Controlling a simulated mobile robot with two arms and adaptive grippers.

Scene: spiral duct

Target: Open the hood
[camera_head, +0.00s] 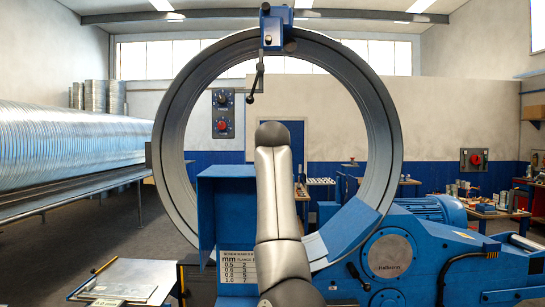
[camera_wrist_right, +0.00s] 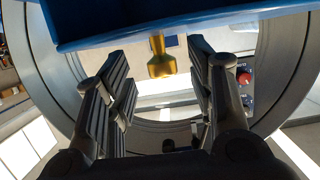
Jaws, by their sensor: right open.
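A blue box-like cover (camera_head: 225,205), which looks like the hood, stands inside the lower left of the large metal ring (camera_head: 180,130). My arm covers its right side in the head view. In the right wrist view, a blue panel (camera_wrist_right: 200,15) crosses the top, and a brass knob (camera_wrist_right: 160,55) sticks out from its edge. My right gripper (camera_wrist_right: 156,62) is open. The knob shows between its two fingers, with a gap on each side; I cannot tell how deep it sits. In the head view the right gripper is hidden behind my arm. My left gripper is not in view.
A blue clamp with a black-knobbed lever (camera_head: 258,80) hangs at the ring's top. A blue motor housing (camera_head: 390,255) stands at the lower right. A long spiral duct (camera_head: 65,145) lies on a rack at the left. A small table (camera_head: 122,282) is at the lower left.

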